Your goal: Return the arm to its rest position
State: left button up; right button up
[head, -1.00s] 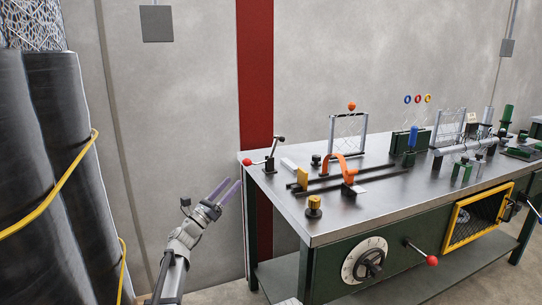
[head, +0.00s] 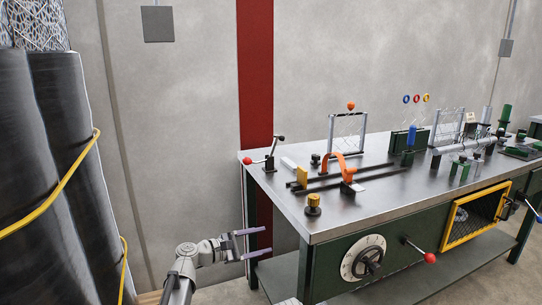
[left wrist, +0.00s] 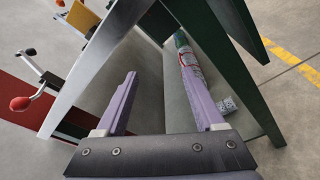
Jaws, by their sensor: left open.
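My left gripper (head: 268,240) has two purple fingers and a grey wrist. In the head view it is low, left of the workbench's near-left corner, pointing right toward the bench's left end. Its fingers are apart with nothing between them. In the left wrist view the gripper (left wrist: 159,68) is also open and empty, with the bench's dark green legs and lower shelf (left wrist: 178,105) beyond the fingers. I cannot tell how close the fingertips are to the bench leg. My right gripper is in neither view.
The workbench (head: 310,222) carries an orange-handled fixture (head: 348,170) and other tools. A red-knobbed lever (head: 248,161) sticks out at its left corner, above my gripper. Dark rolls (head: 75,160) with a yellow strap stand at the left. Floor shows between rolls and bench.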

pick_arm(q)
jog(key=s+a+f+m+g+y, duration=0.3)
jog(key=s+f+m+g+y, duration=0.3)
jog(key=s+f+m, duration=0.6)
jog(key=s+a+f+m+g+y, duration=0.2)
jog(key=s+a+f+m+y, duration=0.2)
jog(key=s+a+f+y, duration=0.5)
jog(key=s+d+r+m, duration=0.2)
jog(key=s+d+m, duration=0.2)
jog(key=s+d, duration=0.45)
notch_tip(320, 180, up, 30)
jog(key=d+p, duration=0.1)
jog(key=p, duration=2.9)
jog(key=shift+w+r+g+y, duration=0.2)
jog(key=shift+w+g+y, duration=0.1)
